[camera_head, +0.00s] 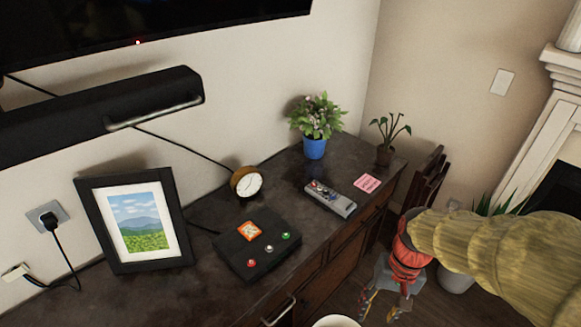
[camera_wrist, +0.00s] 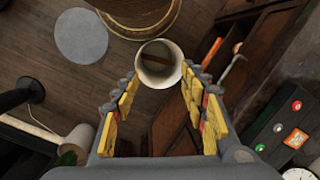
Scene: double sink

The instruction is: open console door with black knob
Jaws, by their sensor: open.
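The console (camera_head: 330,255) is a long dark wooden cabinet along the wall; its front shows only at a steep angle in the head view. A silver bar handle (camera_head: 279,312) is on its front near the bottom edge. I cannot make out a black knob in either view. My gripper (camera_head: 387,305) is open and empty, low in front of the console's right part. In the wrist view my open gripper (camera_wrist: 162,100) has yellow finger pads spread wide. A brown wooden panel (camera_wrist: 170,125) shows between and beyond the fingers; I cannot tell whether it is a door standing open.
On the console top are a black button box (camera_head: 258,245), clock (camera_head: 246,181), remote (camera_head: 331,199), picture frame (camera_head: 134,220) and blue-potted plant (camera_head: 315,145). A white hollow cylinder (camera_wrist: 160,64) stands beyond my fingers. A wooden chair (camera_head: 428,180) is at the console's right end.

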